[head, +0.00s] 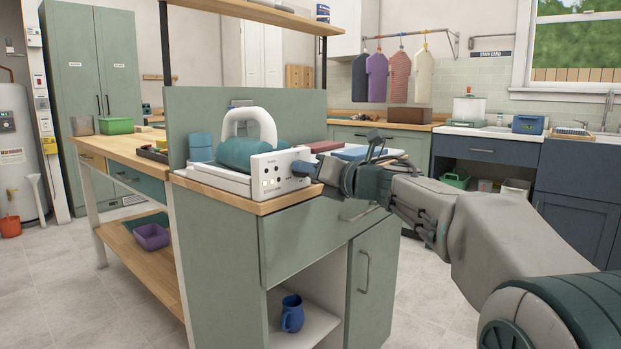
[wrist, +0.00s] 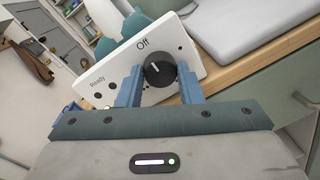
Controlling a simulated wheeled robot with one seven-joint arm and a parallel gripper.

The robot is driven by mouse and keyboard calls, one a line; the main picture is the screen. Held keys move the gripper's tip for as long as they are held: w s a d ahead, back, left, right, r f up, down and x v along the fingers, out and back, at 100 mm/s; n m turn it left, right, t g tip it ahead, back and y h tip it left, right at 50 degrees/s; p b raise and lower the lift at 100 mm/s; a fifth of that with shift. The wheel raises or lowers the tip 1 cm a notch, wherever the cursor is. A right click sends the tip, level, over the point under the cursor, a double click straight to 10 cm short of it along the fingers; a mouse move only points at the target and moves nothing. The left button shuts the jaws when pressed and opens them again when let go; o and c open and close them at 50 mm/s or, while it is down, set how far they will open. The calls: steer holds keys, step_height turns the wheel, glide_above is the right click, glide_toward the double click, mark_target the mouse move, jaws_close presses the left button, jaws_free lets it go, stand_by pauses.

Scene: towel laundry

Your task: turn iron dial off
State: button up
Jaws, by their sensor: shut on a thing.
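The iron (head: 240,150), with a teal body and white handle, rests in a white station on the counter end. Its white front panel (head: 281,172) faces my arm; in the wrist view the panel (wrist: 120,75) shows the words "Off" and "Ready". The black round dial (wrist: 158,70) sits on this panel, with a light pointer line that appears tilted up toward the "Off" label. My gripper (wrist: 160,76) has its two blue fingers on either side of the dial, shut on it. In the head view my gripper (head: 305,168) is at the panel's right side, and the dial is hidden.
The wooden counter top (head: 250,207) runs under the station, above a green cabinet. A grey flat board (wrist: 255,30) lies beside the panel. A blue mug (head: 292,313) stands on the open shelf below. Folded towels (head: 367,153) lie behind my gripper.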

stand_by(0.5)
steer(key=o, duration=1)
steer(key=p+v, duration=0.2)
steer(key=v, duration=1.2)
steer(key=shift+w+f+p, duration=0.1)
steer(key=shift+f+p, duration=0.05)
steer(key=shift+p, duration=0.25)
